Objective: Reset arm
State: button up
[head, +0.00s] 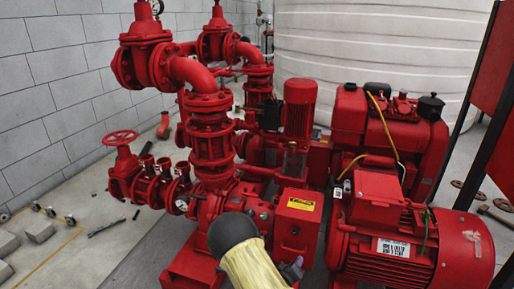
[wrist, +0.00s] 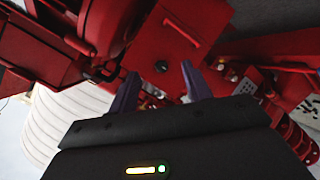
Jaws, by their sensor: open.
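My gripper (wrist: 160,70) shows in the wrist view with its two purple fingers apart and nothing between them. Beyond the fingers is a red box-shaped pump housing (wrist: 178,35) with a dark round knob. I cannot tell whether the fingers touch it. In the head view my arm, black and pale yellow, reaches up from the bottom middle in front of the red pumpset (head: 212,140). A small grey-purple part of my gripper (head: 291,270) shows beside a red box with a yellow label (head: 299,215). The rest of my gripper is hidden in that view.
A red motor (head: 405,250) stands close on the right, and a red engine (head: 385,130) behind it. A handwheel valve (head: 122,140) is at the left. A white tank (head: 370,45) and a grey block wall (head: 50,90) stand behind.

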jog(key=s+d+r+m+g+y+p, duration=0.25)
jog(key=s+r+m+g+y, duration=0.5)
jog(key=s+r, duration=1.55)
notch_tip(320, 180, up, 36)
jog(key=s+n+g+h+p, duration=0.1)
jog(key=n+g+h+p, duration=0.1)
jog(key=p, duration=3.4)
jog(key=shift+s+d+r, duration=0.15)
jog(key=shift+d+r, duration=0.05)
jog(key=shift+d, duration=0.2)
jog(key=shift+n, duration=0.25)
